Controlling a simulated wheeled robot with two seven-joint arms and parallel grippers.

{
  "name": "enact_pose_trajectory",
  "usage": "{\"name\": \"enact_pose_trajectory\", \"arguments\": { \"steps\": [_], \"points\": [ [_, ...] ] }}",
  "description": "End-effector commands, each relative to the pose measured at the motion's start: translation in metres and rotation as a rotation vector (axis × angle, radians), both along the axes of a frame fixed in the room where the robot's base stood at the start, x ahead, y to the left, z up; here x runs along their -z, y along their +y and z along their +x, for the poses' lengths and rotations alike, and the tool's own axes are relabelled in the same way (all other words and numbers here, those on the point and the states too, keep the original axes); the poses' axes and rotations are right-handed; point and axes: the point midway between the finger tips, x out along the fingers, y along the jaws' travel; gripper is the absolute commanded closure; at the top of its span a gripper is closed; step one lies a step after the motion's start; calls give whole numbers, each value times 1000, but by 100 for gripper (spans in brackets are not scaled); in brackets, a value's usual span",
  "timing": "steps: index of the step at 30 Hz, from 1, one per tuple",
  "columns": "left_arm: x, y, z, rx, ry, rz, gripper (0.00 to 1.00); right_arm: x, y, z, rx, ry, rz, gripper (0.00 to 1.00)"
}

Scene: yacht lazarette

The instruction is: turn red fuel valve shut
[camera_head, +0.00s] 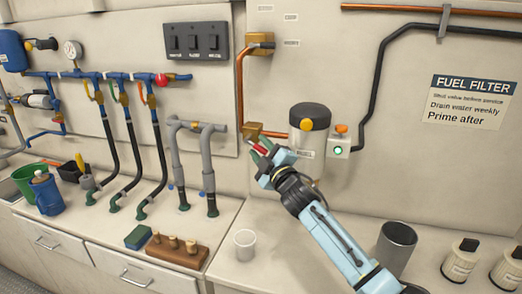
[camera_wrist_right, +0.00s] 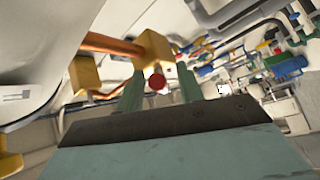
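The red fuel valve handle (camera_head: 259,147) is a short red lever at a brass valve body (camera_head: 252,131), where the copper pipe meets the filter. In the right wrist view its round red end (camera_wrist_right: 157,82) sits in front of the brass block (camera_wrist_right: 154,48). My right gripper (camera_head: 262,152) is at the handle, its green fingers (camera_wrist_right: 160,76) apart on either side of the red end. Gaps seem to show between the red end and both fingers, so I see no firm grip. The fingers partly hide the handle in the head view. My left gripper is not in view.
The dark-topped filter bowl (camera_head: 309,128) stands close right of the valve, beside a switch box (camera_head: 339,144). A copper pipe (camera_head: 240,85) rises above. A white cup (camera_head: 245,244) and a metal cylinder (camera_head: 396,247) stand on the counter below.

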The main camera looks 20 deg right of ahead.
Motion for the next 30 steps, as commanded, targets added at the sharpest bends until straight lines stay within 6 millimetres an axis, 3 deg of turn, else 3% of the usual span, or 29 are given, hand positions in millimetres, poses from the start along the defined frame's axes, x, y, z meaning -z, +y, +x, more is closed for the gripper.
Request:
{"name": "enact_pose_trajectory", "arguments": {
  "steps": [11, 24, 30],
  "points": [
    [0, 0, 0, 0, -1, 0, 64, 4, -3, -11, 1, 2, -1, 63],
    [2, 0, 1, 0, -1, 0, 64, 23, -18, -92, 0, 2, 0, 63],
    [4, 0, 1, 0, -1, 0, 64, 28, -23, -118, 1, 3, 0, 63]
  ]
}}
